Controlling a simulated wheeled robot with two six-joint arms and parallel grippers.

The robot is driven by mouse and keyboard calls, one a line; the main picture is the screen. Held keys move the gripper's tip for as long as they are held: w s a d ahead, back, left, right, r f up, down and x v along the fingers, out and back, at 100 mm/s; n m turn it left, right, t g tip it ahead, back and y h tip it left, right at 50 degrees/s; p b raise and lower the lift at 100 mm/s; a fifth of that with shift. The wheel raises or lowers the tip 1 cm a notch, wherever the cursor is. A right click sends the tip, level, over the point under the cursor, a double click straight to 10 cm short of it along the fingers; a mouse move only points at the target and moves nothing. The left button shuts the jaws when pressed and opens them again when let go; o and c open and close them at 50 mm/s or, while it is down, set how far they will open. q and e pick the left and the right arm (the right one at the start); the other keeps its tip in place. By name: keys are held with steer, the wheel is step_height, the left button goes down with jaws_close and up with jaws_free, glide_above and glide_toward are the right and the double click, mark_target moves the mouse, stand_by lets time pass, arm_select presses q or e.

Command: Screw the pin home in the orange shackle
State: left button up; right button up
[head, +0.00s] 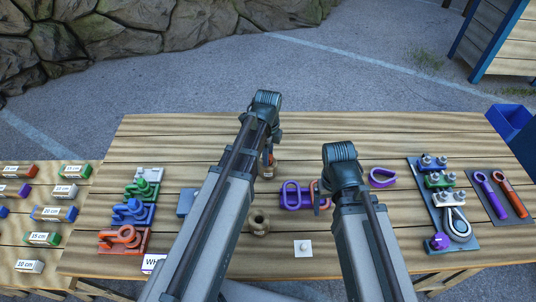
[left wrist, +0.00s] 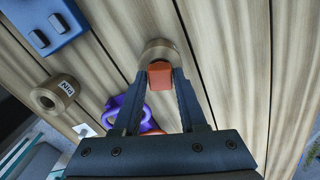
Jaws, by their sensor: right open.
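The orange pin (left wrist: 160,76) stands with its squared head up in a round tan holder (left wrist: 157,49). My left gripper (left wrist: 161,73) has a fingertip on each side of the head; whether they press on it is unclear. In the head view this gripper (head: 268,164) is at mid-table.
A tan ring (head: 259,222) and a white block (head: 303,248) lie near the front. Coloured trays with shackles (head: 122,238) stand left. A purple loop (head: 382,178), a rigging board (head: 449,245) and a mat with two tools (head: 505,205) are right. The back of the table is clear.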

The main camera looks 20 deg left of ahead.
arm_select(q)
jaws_close()
steer(key=shift+r, duration=0.15)
steer(key=shift+r+p, duration=3.9)
steer(key=shift+p, duration=0.2)
steer(key=shift+f, duration=0.1)
